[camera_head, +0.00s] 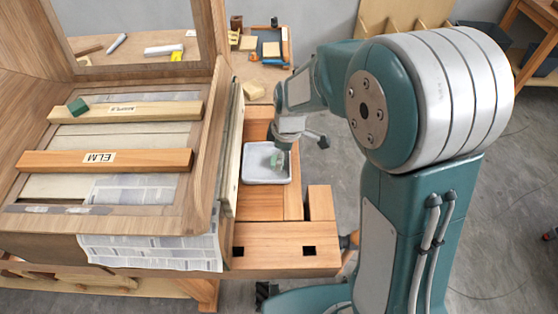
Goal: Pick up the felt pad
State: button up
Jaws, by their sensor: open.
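A small dark green block (77,106) sits on the left end of the pale wooden strip marked MAPLE (125,111); it looks like a felt pad. A white tray (254,179) stands on the wooden bench at centre, with a small pale green thing (275,160) showing over it. I cannot tell whether that is a second pad lying in the tray or part of my gripper. My gripper (297,146) is open over the tray's far right side, well to the right of the dark green block. Its fingertips are partly hidden and small.
A strip marked ELM (105,160) lies in front of the MAPLE strip inside a raised wooden frame (205,165). Newspaper (150,250) hangs over the front edge. A tool tray (268,48) with blocks stands at the back.

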jog(key=shift+a+f, duration=0.3)
jog(key=shift+f, duration=0.4)
jog(key=shift+a, duration=0.35)
jog(key=shift+c, duration=1.2)
jog(key=shift+d, duration=0.3)
jog(key=c, duration=0.6)
jog(key=shift+o, duration=0.2)
jog(key=shift+a, duration=0.1)
jog(key=shift+r, duration=0.1)
